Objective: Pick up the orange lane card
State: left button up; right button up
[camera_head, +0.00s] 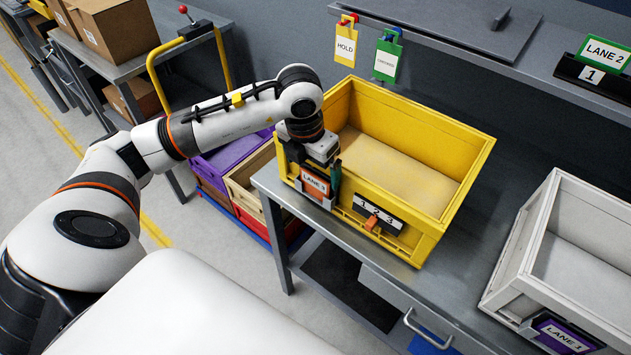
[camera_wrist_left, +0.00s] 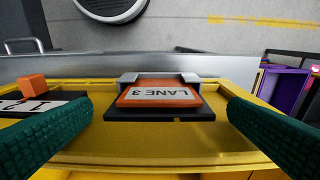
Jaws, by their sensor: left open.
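The orange lane card (camera_head: 315,183), marked LANE 3, sits in a dark holder with grey end clips on the front of the yellow crate (camera_head: 437,232). It also shows in the left wrist view (camera_wrist_left: 158,95), centred. My left gripper (camera_head: 313,169) is just above the card at the crate's front left. In the left wrist view its two dark green padded fingers (camera_wrist_left: 160,108) are wide apart, one on each side of the card, with gaps between. It holds nothing. My right gripper is not in view.
The crate stands on a grey bench, with a 1 2 3 plate and orange slider (camera_head: 371,222) beside the card. A white crate (camera_head: 580,255) with a purple LANE 1 card is at right. HOLD (camera_head: 346,46) and green tags hang behind. Purple and beige bins stand left.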

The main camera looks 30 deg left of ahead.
aim_at(314, 176)
pick_arm(q)
jog(key=shift+w+f+p, duration=0.2)
jog(key=shift+f+p, duration=0.2)
jog(key=shift+f, duration=1.35)
jog(key=c, duration=1.7)
